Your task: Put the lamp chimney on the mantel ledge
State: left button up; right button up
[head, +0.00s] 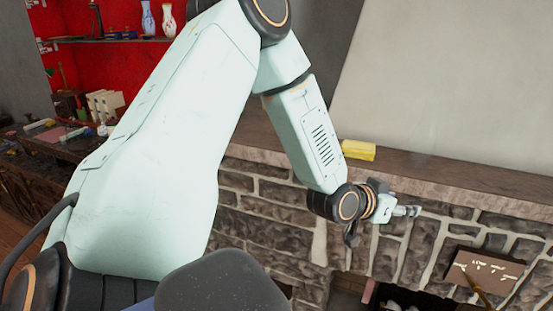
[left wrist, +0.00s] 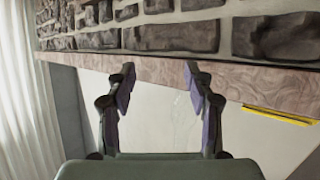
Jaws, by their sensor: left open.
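The mantel ledge (head: 455,182) runs across the head view above the stone wall. It also crosses the left wrist view as a brown band (left wrist: 262,86), with stone above it and pale wall below it in that picture. My left gripper (head: 410,211) is in front of the stonework, just below the ledge's front edge in the head view. In the left wrist view its two fingers (left wrist: 159,72) are spread apart with nothing visible held between them. My right gripper is not in view.
A yellow block (head: 358,150) lies on the ledge. A dark sign (head: 485,272) with white writing is at the lower right. At the left, a shelf holds two vases (head: 149,18) above a cluttered bench.

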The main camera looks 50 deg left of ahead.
pick_arm(q)
jog(key=s+d+f+g, duration=0.2)
jog(key=s+f, duration=0.3)
jog(key=f, duration=0.1)
jog(key=s+d+f+g, duration=0.3)
jog(key=s+f, duration=0.2)
jog(key=f, duration=0.2)
jog(key=s+d+f+g, duration=0.1)
jog(key=s+f+g, duration=0.3)
jog(key=s, duration=1)
jog(key=s+d+f+g+y, duration=0.1)
jog(key=s+f+g, duration=0.3)
jog(key=s+f, duration=0.5)
jog(key=s, duration=0.6)
jog(key=shift+d+n+y, duration=0.15)
jog(key=shift+n+y, duration=0.15)
jog(key=shift+n, duration=0.1)
